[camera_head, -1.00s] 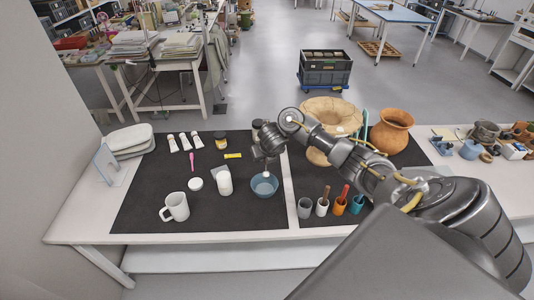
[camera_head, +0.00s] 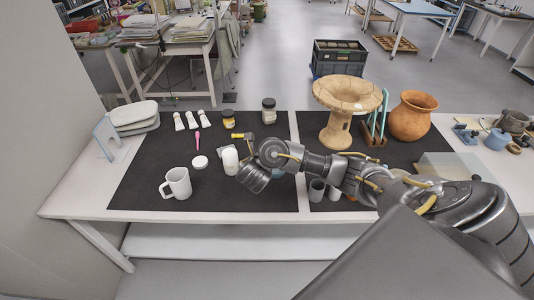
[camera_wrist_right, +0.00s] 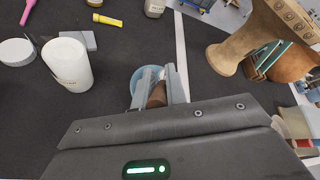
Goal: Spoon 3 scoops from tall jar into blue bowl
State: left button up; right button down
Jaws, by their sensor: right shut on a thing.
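The tall white jar (camera_head: 230,160) stands upright on the dark mat; it also shows in the right wrist view (camera_wrist_right: 68,65). A white lid (camera_head: 199,163) lies left of it. The blue bowl (camera_wrist_right: 138,77) shows partly behind the fingers in the right wrist view; in the head view my right arm mostly hides it. My right gripper (camera_wrist_right: 158,88) is shut on a brown-handled tool (camera_wrist_right: 156,97), above or in front of the bowl and right of the jar. The tool's far end is hidden, so I cannot tell whether it carries anything. My left gripper is not in view.
A dark-lidded jar (camera_head: 269,110) stands behind. A clay stand (camera_head: 340,125) and an orange pot (camera_head: 411,116) stand right.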

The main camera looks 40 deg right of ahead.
jog(key=shift+s+a+f+t+h+b, duration=0.15)
jog(key=shift+a+f+t+h+b, duration=0.2)
jog(key=shift+f+b, duration=0.4)
pick_arm(q)
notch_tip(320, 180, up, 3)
jog(key=p, duration=0.5)
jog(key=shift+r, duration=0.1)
pick_arm(e)
jog(key=shift+s+a+f+n+t+h, duration=0.2)
jog(key=shift+a+t+h, duration=0.1)
jog(key=shift+a+h, duration=0.15)
jog(key=shift+s+a+f+n+t+h, duration=0.1)
jog(key=shift+a+n+t+h, duration=0.15)
jog(key=shift+h, duration=0.25)
pick_arm(q)
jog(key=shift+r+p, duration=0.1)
jog(key=shift+p, duration=0.25)
